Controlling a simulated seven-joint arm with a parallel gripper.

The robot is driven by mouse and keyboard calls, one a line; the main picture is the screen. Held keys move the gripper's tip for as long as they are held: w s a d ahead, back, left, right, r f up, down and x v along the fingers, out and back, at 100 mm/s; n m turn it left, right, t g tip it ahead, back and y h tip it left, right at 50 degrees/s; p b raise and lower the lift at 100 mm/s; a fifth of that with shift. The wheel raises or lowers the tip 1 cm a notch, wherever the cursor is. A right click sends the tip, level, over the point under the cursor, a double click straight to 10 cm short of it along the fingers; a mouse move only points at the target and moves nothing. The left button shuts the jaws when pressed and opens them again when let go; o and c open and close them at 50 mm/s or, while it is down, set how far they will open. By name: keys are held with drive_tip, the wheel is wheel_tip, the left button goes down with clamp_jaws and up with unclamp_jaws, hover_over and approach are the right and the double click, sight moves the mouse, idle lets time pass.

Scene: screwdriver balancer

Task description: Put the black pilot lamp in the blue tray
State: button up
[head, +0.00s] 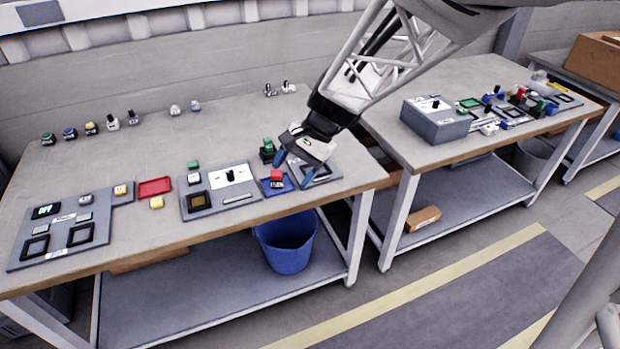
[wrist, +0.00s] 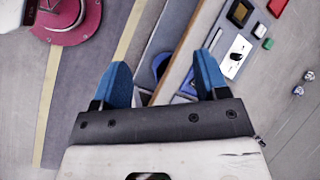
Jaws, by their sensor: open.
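The blue tray (head: 288,187) lies near the front edge of the left bench, toward its right end, with a red-topped piece on it. In the wrist view a blue patch, probably this tray (wrist: 188,84), shows beside the right finger, partly hidden. My gripper (head: 299,167) is open and empty, above the right end of that bench, close to the tray; its blue fingers (wrist: 163,60) are spread apart in the wrist view. I cannot single out the black pilot lamp for certain; several small dark-bodied parts are in view, and my gripper may hide some.
A panel with a white plate (head: 234,175), a red tray (head: 155,187) and another panel (head: 65,235) lie on the left bench. Several small parts line its back. A blue bucket (head: 287,243) stands below. The right bench holds a grey box (head: 436,122) and crowded parts.

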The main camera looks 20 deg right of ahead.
drive_tip(key=s+r+n+t+h, duration=0.1)
drive_tip(key=s+r+n+h, duration=0.2)
drive_tip(key=s, duration=0.5)
drive_tip(key=s+r+n+t+h, duration=0.1)
drive_tip(key=s+r+n+h, duration=0.2)
drive_tip(key=s+n, duration=0.3)
drive_tip(key=shift+s+a+r+n+t+h, duration=0.35)
drive_tip(key=shift+s+r, duration=0.4)
drive_tip(key=shift+s, duration=1)
